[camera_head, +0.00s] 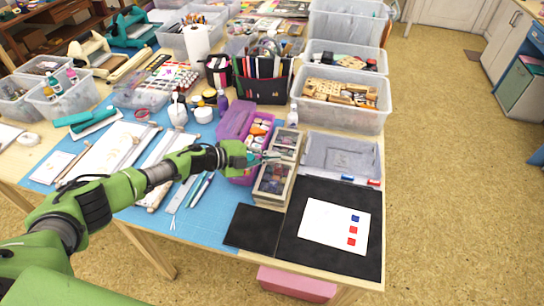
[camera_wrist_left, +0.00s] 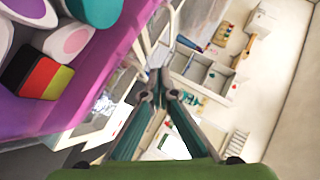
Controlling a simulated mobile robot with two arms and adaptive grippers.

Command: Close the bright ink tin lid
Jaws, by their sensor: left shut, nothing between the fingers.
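Two cream, box-like cases with compartments stand right of the purple bin: a rear case (camera_head: 286,143) and a front case (camera_head: 273,184) holding dark and coloured pads. I cannot tell for sure which is the bright ink tin, or how its lid stands. My left gripper (camera_head: 274,155) is shut and empty, at the rear case's left side, near where the two cases meet. In the left wrist view its teal fingers (camera_wrist_left: 162,70) come together with nothing between them. My right gripper is not in view.
The purple bin (camera_head: 229,122) with several stamps stands close behind the gripper; its wall (camera_wrist_left: 103,80) fills the wrist view's left. A grey tray (camera_head: 343,144) and a black mat (camera_head: 297,240) with a white sheet (camera_head: 322,224) lie right. Blue mat (camera_head: 203,226) shows bare in front.

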